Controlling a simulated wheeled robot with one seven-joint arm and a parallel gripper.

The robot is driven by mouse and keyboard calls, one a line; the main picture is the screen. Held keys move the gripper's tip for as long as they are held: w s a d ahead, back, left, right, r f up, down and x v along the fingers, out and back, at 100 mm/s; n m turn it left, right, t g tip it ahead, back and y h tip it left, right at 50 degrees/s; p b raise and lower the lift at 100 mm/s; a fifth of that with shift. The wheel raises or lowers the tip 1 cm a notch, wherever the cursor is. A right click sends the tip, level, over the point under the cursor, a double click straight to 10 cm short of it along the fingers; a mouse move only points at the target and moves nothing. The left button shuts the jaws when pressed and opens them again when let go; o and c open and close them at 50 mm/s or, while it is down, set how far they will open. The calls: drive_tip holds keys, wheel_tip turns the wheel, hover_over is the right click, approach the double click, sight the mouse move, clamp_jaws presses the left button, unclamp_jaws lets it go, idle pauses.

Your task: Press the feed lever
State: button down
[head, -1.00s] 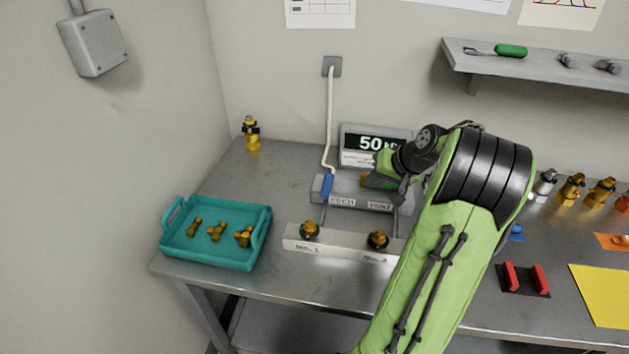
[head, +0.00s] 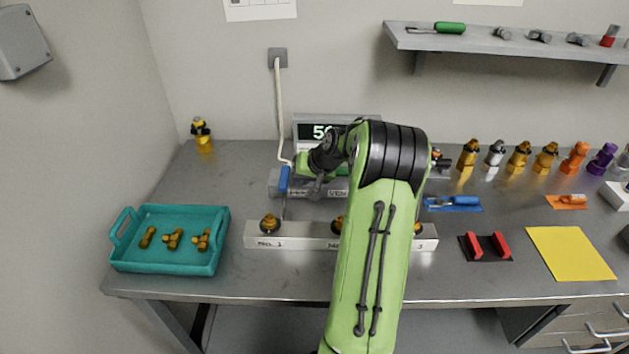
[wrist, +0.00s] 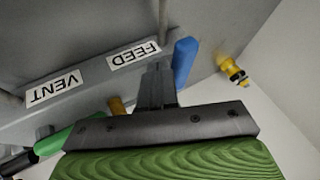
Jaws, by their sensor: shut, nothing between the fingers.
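The feed lever has a blue handle (head: 284,178) and stands at the left end of a grey feeder box (head: 273,189) at the back of the bench. In the wrist view, the blue handle (wrist: 184,62) rises right of my fingertips, near the FEED label (wrist: 134,55). My gripper (head: 317,193) is in front of the box, a little right of the blue handle. Its fingers (wrist: 157,85) are shut and empty. A gap seems to separate them from the handle, but contact is hard to judge. The VENT label (wrist: 54,88) is left of the fingers.
A display (head: 310,131) stands behind the box, partly hidden by my arm. A white block (head: 300,240) with brass fittings lies in front. A teal tray (head: 165,267) with brass pieces is at the left.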

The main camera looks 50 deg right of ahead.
drive_tip(key=shift+w+a, duration=0.2)
drive_tip(key=shift+w, duration=0.05)
